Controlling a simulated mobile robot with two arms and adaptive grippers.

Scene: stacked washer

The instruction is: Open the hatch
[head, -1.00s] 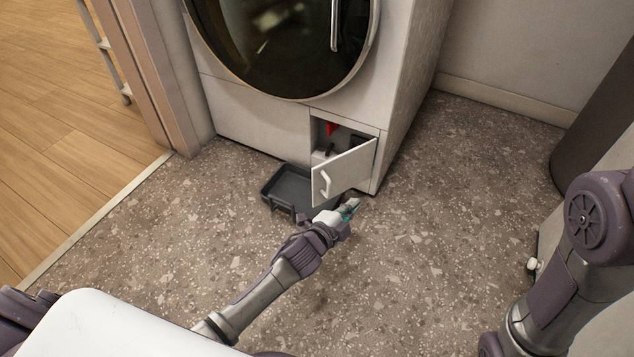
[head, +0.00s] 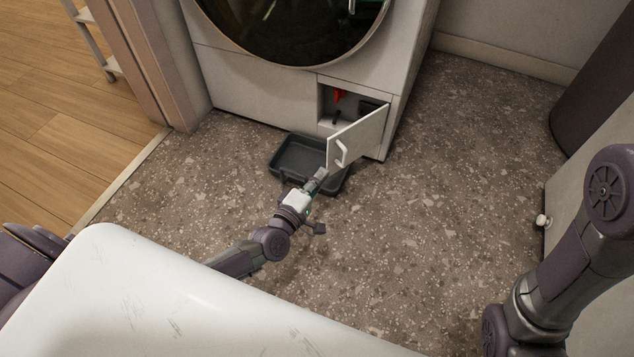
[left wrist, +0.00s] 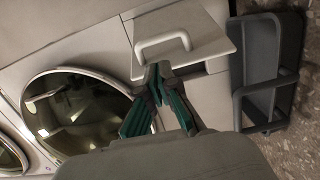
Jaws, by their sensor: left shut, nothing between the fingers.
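The small white hatch (head: 358,138) at the bottom right of the washer (head: 255,92) stands ajar, hinged on its right side. Its white handle (head: 341,153) is near the free left edge. Behind it, the compartment (head: 328,108) shows a red part (head: 339,96) and a dark knob. My left gripper (head: 319,176) is shut and empty, just below and left of the handle in the head view. In the left wrist view, the fingertips (left wrist: 158,72) are close to the handle (left wrist: 162,43); I cannot tell whether they touch it. My right gripper is not in view.
A dark grey tray (head: 297,157) lies on the floor before the hatch, below my left gripper; it also shows in the left wrist view (left wrist: 262,50). A door frame (head: 150,60) stands at left. Speckled floor (head: 440,190) is clear at right.

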